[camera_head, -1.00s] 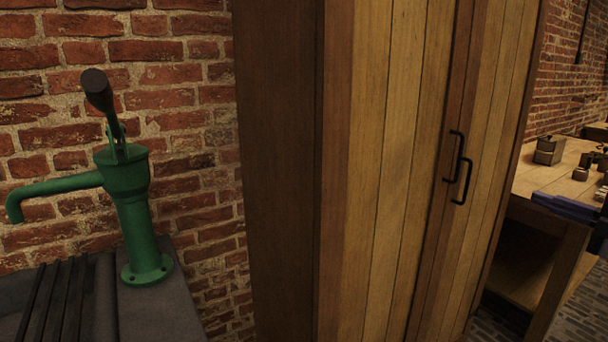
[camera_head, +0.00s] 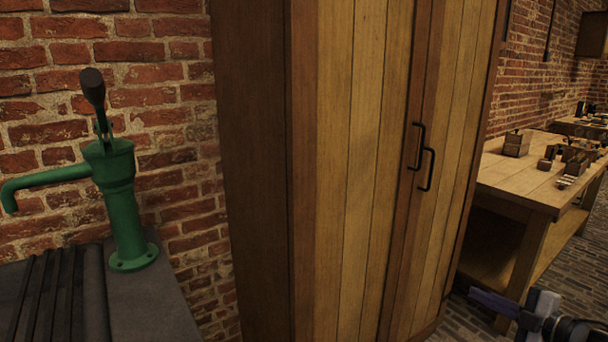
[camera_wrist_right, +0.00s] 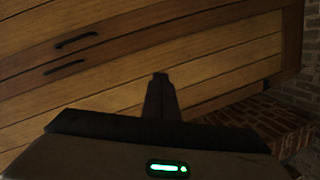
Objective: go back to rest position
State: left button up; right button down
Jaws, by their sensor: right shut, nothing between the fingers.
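My right gripper (camera_head: 494,303) shows at the lower right of the head view, in front of the floor beside the cabinet. Its fingers are together with nothing between them. In the right wrist view the closed fingers (camera_wrist_right: 160,95) point toward the wooden cabinet doors, apart from any object I can make out. My left gripper is not in view.
A tall wooden cabinet (camera_head: 350,180) with two black handles (camera_head: 417,147) fills the middle, doors shut. A green hand pump (camera_head: 120,200) stands on a grey sink (camera_head: 165,300) at left. A workbench (camera_head: 510,185) with small items is at right. Brick floor (camera_head: 470,318) lies between.

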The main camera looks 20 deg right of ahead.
jog(key=s+a+f+m+g, duration=0.2)
jog(key=s+a+f+m, duration=0.3)
jog(key=a+f, duration=0.6)
jog(key=s+a+f+m+g, duration=0.2)
jog(key=s+a+f, duration=0.4)
jog(key=a+f, duration=0.5)
jog(key=s+a+m+g, duration=0.1)
jog(key=s+a+m, duration=0.2)
jog(key=a, duration=0.7)
jog(key=s+a+m+g, duration=0.1)
jog(key=s+a+m, duration=0.2)
jog(key=s+a, duration=0.3)
jog(key=a, duration=0.5)
jog(key=shift+s+r+g, duration=0.25)
jog(key=shift+s+g, duration=0.05)
jog(key=shift+g, duration=0.1)
